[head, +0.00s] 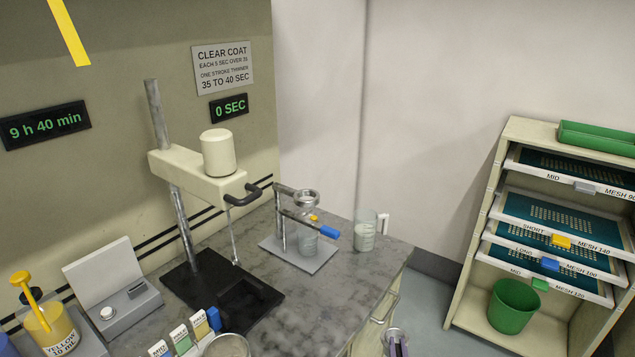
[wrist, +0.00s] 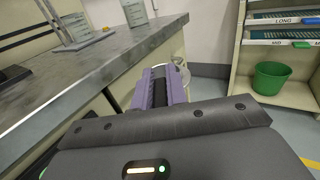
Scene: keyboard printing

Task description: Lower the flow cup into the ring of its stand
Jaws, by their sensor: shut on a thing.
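The flow cup (head: 307,201) looks like a small shiny cup at the ring of its stand. I cannot tell how deep it sits there. The stand (head: 281,225) has a post on a grey plate and a lever with a blue end (head: 330,231). A beaker (head: 306,242) stands below the cup. My gripper (head: 396,340) is low in front of the counter, apart from the stand. In the wrist view its purple jaws (wrist: 160,85) are shut, with a pale, curved thing (wrist: 184,72) at the tips, too hidden to name.
A second beaker (head: 365,230) stands right of the stand near the counter's edge. A mixer with a black base (head: 183,283) stands to the left. A bar handle (head: 385,309) is on the counter's front. A shelf rack (head: 478,240) with a green bin (head: 513,306) stands right.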

